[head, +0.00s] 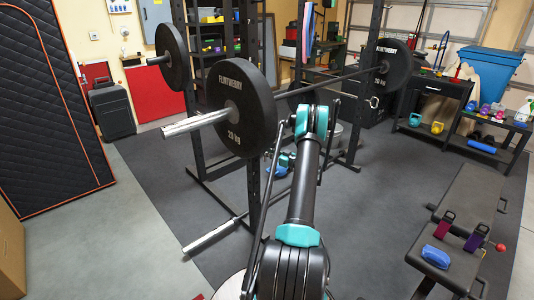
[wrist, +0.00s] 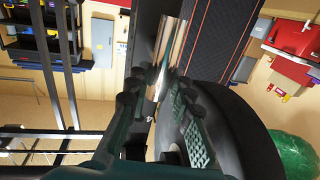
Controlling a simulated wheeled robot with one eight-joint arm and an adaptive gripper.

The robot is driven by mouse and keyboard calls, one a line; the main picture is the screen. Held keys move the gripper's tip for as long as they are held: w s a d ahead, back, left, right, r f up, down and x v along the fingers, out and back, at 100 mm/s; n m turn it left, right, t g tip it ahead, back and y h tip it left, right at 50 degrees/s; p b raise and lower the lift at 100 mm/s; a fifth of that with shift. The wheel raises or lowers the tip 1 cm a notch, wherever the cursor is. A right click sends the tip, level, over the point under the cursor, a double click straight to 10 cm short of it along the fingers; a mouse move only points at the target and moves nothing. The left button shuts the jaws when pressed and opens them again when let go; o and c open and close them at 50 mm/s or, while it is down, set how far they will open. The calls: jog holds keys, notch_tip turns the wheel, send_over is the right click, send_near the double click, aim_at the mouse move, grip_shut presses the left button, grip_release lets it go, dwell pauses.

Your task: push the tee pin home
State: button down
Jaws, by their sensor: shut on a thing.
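My gripper (wrist: 157,98) shows in the wrist view with its two dark green fingers on either side of a narrow gap. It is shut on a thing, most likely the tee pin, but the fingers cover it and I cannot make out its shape. A chrome bar sleeve (wrist: 172,45) shows beyond the fingertips. A black plate (wrist: 245,135) is at the lower right there.
The loaded barbell has a near plate (head: 255,95) and a sleeve (head: 195,123) sticking out left. A lower peg (head: 210,238) juts from the rack near the floor. A bench (head: 470,215) stands at right. Mat floor (head: 370,210) between the rack and bench is clear.

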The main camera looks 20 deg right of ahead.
jog(key=shift+x, duration=1.15)
jog(key=c, duration=1.3)
grip_release()
jog(key=shift+w+d, duration=0.1)
jog(key=shift+d, duration=0.1)
jog(key=v, duration=1.2)
